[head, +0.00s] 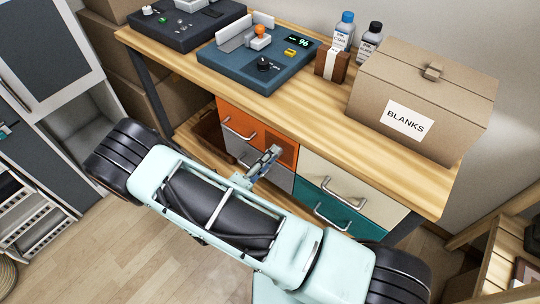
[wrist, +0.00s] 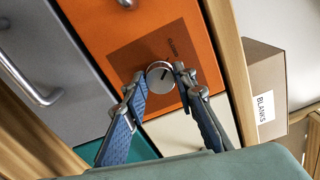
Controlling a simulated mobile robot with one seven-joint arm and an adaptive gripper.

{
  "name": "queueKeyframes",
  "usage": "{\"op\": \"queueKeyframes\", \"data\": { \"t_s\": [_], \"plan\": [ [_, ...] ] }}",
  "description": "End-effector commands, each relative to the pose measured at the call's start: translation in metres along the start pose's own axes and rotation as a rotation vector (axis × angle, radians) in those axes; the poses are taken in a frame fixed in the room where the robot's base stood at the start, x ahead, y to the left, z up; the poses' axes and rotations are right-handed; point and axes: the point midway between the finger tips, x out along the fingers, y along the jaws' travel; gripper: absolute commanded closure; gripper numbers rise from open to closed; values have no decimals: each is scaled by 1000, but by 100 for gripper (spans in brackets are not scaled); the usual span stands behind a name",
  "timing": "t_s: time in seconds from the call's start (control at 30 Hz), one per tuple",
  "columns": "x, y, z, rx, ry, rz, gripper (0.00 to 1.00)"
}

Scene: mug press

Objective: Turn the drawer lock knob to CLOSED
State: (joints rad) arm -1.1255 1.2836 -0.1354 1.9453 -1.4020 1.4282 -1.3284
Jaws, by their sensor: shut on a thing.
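The lock knob (wrist: 158,80) is a small round silver knob with a dark mark on its face, on a darker brown patch of the orange drawer front (wrist: 122,25). Small lettering (wrist: 173,48) is printed beside it, too small to read surely. My gripper (wrist: 159,74) has one fingertip on each side of the knob and is shut on it. In the head view my gripper (head: 274,151) is at the right part of the orange drawer (head: 240,122), and the knob is hidden there.
Grey (head: 228,148), cream (head: 325,172) and teal (head: 340,208) drawers with bar handles surround the orange one. The wooden worktop (head: 190,75) above holds a blue press (head: 225,70), bottles and a BLANKS box (head: 440,85). Open floor (head: 140,240) lies at lower left.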

Motion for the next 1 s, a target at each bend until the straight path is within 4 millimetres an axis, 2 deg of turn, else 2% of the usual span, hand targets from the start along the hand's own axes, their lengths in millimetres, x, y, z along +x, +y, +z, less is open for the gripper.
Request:
{"op": "queueKeyframes", "data": {
  "t_s": [0.3, 0.33, 0.47, 0.77, 0.87, 1.0],
  "plan": [
    [0, 0, -1, -3, 1, 0, 99],
    [0, 0, -1, -3, 1, 0, 71],
    [0, 0, 0, -2, 1, 0, 57],
    [-1, 0, 0, 0, 0, 0, 57],
    [-10, 0, 1, 0, -2, 2, 57],
    [-34, 0, 1, 0, -4, 3, 57]
  ]
}}
